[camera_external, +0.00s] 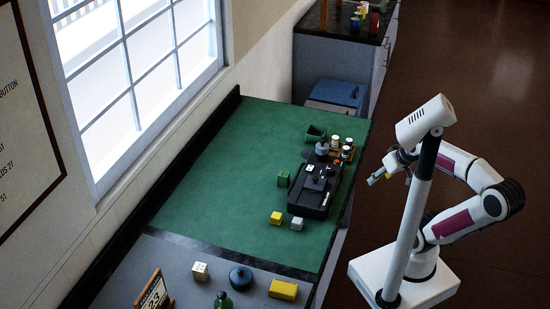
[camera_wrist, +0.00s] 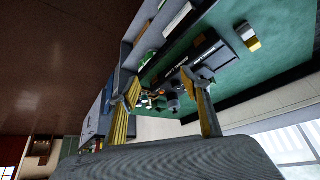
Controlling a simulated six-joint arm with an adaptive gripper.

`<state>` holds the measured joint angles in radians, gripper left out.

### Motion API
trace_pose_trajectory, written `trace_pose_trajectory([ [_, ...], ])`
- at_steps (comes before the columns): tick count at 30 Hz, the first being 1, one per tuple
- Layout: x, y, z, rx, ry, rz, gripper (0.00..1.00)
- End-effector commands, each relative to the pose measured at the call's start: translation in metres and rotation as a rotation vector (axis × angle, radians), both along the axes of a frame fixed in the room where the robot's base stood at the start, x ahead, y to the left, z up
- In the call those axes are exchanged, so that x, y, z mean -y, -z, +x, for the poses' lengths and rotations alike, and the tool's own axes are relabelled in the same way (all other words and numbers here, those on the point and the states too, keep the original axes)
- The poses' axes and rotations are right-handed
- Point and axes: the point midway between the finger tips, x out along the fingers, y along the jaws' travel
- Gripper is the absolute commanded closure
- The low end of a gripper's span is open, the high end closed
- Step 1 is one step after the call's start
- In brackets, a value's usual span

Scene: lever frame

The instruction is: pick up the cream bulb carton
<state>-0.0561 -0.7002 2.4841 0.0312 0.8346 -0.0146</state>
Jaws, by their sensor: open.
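A small cream box with dark marks, which looks like the cream bulb carton (camera_external: 200,271), stands on the grey counter in the lower part of the external view. I cannot pick it out for sure in the wrist view. My gripper (camera_external: 378,176) is held in the air to the right of the green mat, far from the carton. In the wrist view my gripper (camera_wrist: 160,84) has its two fingers spread apart with nothing between them.
A black tray (camera_external: 311,203) with small items sits on the green mat (camera_external: 240,190). A yellow block (camera_external: 277,217) and a grey block (camera_external: 297,223) are near it. A dark blue round pot (camera_external: 241,277), a yellow box (camera_external: 283,289) and a sign (camera_external: 152,293) surround the carton.

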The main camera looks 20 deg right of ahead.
Motion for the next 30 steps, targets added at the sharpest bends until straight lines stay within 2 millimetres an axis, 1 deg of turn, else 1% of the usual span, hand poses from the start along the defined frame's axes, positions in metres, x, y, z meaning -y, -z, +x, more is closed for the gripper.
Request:
trace_pose_trajectory([
  [5, -0.037, -0.004, 0.032, 0.040, -0.097, 0.041, 0.53],
  [8, -0.063, -0.007, 0.050, 0.067, -0.154, 0.068, 0.53],
  [12, -0.102, -0.010, 0.073, 0.107, -0.228, 0.105, 0.53],
  [15, -0.130, -0.011, 0.087, 0.134, -0.276, 0.132, 0.53],
  [17, -0.148, -0.011, 0.095, 0.149, -0.303, 0.148, 0.53],
  [22, -0.200, -0.010, 0.111, 0.190, -0.374, 0.190, 0.53],
  [29, -0.271, -0.004, 0.123, 0.243, -0.456, 0.239, 0.53],
  [30, -0.283, -0.003, 0.123, 0.252, -0.468, 0.247, 0.53],
])
